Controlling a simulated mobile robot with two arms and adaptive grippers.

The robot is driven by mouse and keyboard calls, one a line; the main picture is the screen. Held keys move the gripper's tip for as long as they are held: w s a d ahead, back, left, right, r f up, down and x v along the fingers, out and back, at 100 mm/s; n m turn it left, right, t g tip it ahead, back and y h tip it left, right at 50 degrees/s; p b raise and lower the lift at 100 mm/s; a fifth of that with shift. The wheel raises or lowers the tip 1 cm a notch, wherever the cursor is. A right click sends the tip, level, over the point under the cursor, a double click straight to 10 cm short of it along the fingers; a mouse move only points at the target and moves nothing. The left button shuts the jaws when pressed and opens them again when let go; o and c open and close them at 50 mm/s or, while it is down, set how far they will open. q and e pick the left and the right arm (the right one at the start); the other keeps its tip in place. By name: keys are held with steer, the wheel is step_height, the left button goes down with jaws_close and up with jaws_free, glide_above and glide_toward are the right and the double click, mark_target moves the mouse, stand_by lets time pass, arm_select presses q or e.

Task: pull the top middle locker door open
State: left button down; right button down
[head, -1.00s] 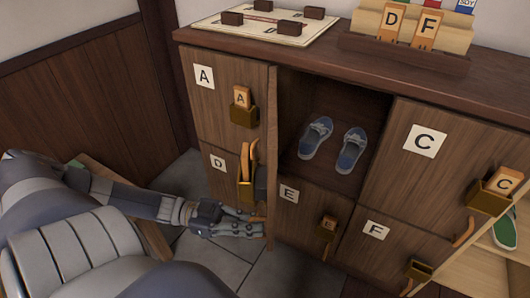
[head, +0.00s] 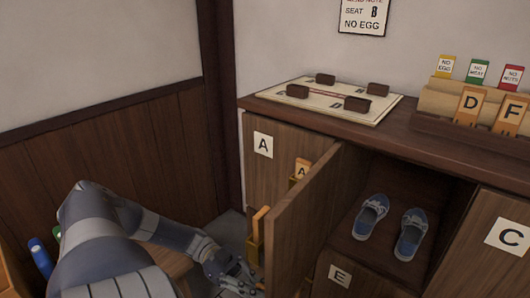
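The top middle locker door (head: 305,215) stands open, hinged at its left side and swung out so its inner face shows. Its outer face is mostly hidden; an orange tag and brass holder (head: 256,240) show past its free edge. The open middle compartment (head: 385,190) holds a pair of blue shoes (head: 390,228). My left gripper (head: 240,278) is low beside the outer side of the door, below the tag holder. I cannot tell whether it touches the door, or whether its fingers are apart. My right gripper is not in view.
Locker door A (head: 262,170) is shut, partly hidden behind the open door. Locker doors C (head: 490,240) and E (head: 338,276) are shut. A game board (head: 330,100) and a tag rack (head: 450,105) stand on the locker top. A wood-panelled wall (head: 110,150) is at left.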

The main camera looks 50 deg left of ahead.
arm_select(q)
steer(key=shift+s+a, duration=0.15)
steer(key=shift+a, duration=0.35)
steer(key=c, duration=2)
jaws_free()
steer(key=v, duration=1.2)
